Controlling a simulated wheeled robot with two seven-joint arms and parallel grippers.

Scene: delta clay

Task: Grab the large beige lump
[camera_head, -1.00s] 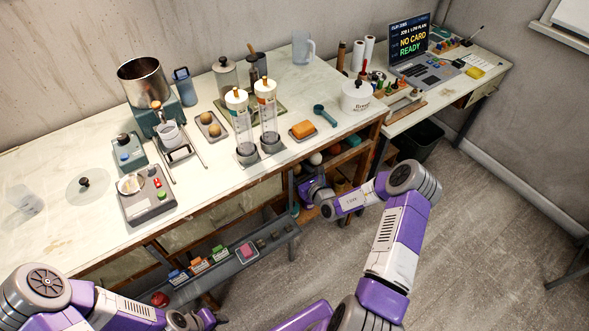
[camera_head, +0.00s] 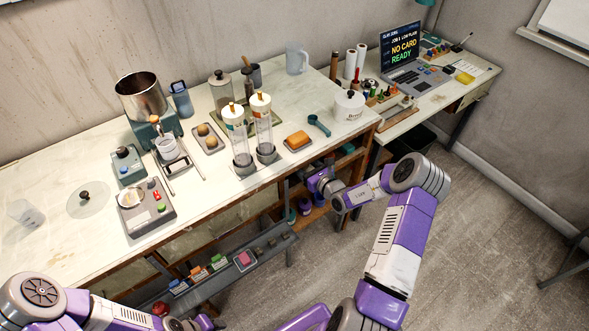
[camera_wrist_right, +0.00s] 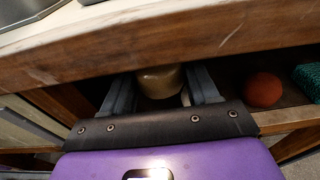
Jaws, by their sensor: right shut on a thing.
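The large beige lump (camera_wrist_right: 160,80) is between the two fingers of my right gripper (camera_wrist_right: 162,92) in the right wrist view, on the shelf under the bench. My right gripper is shut on it. In the head view my right gripper (camera_head: 316,180) reaches under the bench edge, and the lump cannot be made out there. My left gripper (camera_head: 200,323) is partly in view at the bottom edge of the head view, and its jaws are not clear.
The bench's front edge (camera_wrist_right: 170,42) hangs close above my right gripper. An orange-red ball (camera_wrist_right: 263,89) and a green textured thing (camera_wrist_right: 308,77) lie right of it on the shelf. A low rail with coloured blocks (camera_head: 222,268) runs below the bench.

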